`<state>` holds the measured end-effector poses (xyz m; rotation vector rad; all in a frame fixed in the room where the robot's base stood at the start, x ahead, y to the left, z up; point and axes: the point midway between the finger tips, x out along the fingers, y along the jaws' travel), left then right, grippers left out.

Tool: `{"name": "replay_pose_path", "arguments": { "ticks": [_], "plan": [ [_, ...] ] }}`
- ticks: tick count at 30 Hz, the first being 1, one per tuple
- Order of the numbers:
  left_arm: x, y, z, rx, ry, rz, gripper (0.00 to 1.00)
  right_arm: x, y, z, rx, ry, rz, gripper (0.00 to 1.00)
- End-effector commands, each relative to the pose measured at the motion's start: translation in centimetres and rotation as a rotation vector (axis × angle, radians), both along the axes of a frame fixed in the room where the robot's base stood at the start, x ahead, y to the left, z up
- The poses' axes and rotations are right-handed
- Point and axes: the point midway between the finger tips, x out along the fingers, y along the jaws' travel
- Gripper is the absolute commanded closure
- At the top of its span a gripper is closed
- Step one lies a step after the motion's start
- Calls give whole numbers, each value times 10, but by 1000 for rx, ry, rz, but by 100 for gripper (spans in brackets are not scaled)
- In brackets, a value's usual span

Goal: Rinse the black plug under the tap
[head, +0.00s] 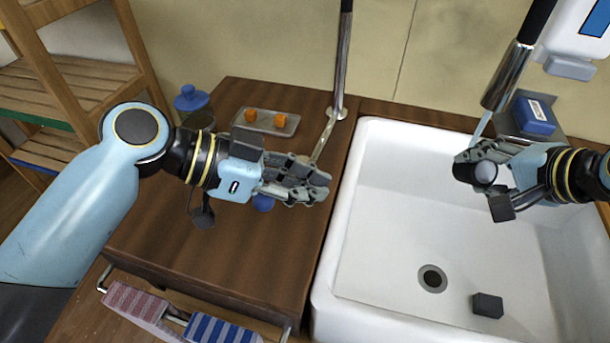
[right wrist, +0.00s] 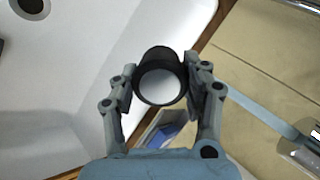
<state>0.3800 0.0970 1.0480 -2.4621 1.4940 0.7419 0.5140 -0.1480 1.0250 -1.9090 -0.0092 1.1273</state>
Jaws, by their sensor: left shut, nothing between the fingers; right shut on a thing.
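The black plug (right wrist: 160,76), a short black cylinder with a pale round face, is between the fingers of my right gripper (right wrist: 158,88). In the head view the plug (head: 485,173) and right gripper (head: 478,168) are above the white sink (head: 390,225), below the tap (head: 508,78). A pale blue water stream (head: 481,124) runs from the tap down to the gripper. In the right wrist view the stream (right wrist: 255,108) passes behind a finger; I cannot tell whether it touches the plug. My left gripper (head: 322,187) is shut and empty over the wooden counter (head: 225,250).
A dark block (head: 488,305) lies in the sink near the drain (head: 432,279). A tray (head: 250,123) with two orange cubes and a blue-lidded jar (head: 191,100) stand behind my left arm. A blue box (head: 533,115) sits behind the sink. A metal pole (head: 342,60) rises beside the sink.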

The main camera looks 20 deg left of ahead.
Motion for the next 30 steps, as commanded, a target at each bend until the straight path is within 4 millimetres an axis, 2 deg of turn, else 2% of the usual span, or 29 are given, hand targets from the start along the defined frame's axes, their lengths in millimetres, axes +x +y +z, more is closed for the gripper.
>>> {"name": "replay_pose_path", "arguments": {
  "ticks": [1, 6, 12, 15, 20, 30],
  "plan": [
    [10, 6, 7, 50, -23, -115, 100, 0, 0, 0, 1, -1, 0, 88],
    [21, 35, 31, 180, -61, -463, 100, 0, 0, 0, 1, -1, 0, 88],
    [25, 69, 57, 259, -76, -697, 100, 0, 0, 0, 0, 0, 0, 88],
    [25, 75, 61, 272, -77, -743, 100, 0, 0, 0, 0, 0, 0, 88],
    [21, 66, 53, 273, -75, -757, 100, 0, 0, 0, 0, 0, 0, 88],
    [9, 16, 3, 269, -74, -754, 100, 0, 0, 0, 0, 0, 0, 88]
  ]
}}
